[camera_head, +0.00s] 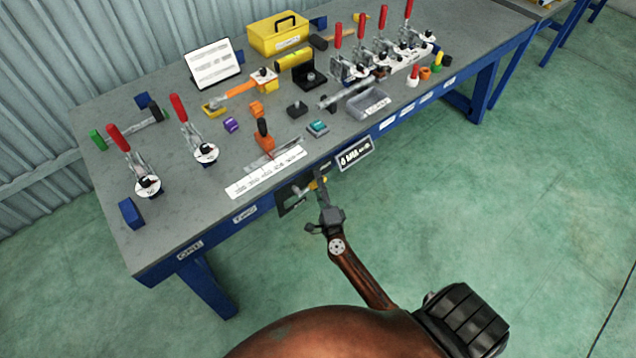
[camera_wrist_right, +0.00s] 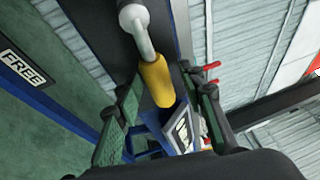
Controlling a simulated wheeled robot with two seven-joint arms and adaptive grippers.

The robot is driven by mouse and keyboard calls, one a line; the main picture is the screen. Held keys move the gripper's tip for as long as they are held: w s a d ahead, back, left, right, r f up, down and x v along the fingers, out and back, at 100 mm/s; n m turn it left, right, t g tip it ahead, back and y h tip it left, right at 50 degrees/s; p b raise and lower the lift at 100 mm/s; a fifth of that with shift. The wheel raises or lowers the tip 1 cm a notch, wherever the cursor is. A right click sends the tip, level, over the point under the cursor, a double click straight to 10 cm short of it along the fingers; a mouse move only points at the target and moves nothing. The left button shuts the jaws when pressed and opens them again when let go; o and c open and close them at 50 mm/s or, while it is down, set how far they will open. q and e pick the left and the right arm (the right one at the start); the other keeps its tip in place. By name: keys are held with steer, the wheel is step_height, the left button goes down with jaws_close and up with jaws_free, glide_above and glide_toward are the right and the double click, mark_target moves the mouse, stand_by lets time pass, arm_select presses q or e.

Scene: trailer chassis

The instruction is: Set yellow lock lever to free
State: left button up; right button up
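The yellow lock lever (camera_head: 319,183) is on a dark plate at the front edge of the blue table. In the right wrist view its yellow grip (camera_wrist_right: 156,82) hangs from a grey bent rod. My right gripper (camera_head: 325,196) is at the lever, in front of the table edge. In the wrist view the two fingers of this gripper (camera_wrist_right: 160,98) stand apart on either side of the yellow grip, with gaps showing. A FREE label (camera_wrist_right: 22,68) shows at the left of the wrist view. My left gripper is not in view.
The workbench (camera_head: 95,165) carries red-handled toggle clamps (camera_head: 190,132), a yellow toolbox (camera_head: 278,36), a grey tray (camera_head: 368,104) and several small blocks. A black-and-white sign (camera_head: 355,153) hangs on the front edge, right of the lever. The green floor (camera_head: 480,220) in front is clear.

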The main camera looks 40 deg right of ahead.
steer(key=shift+c, duration=0.3)
jaws_close()
stand_by(0.3)
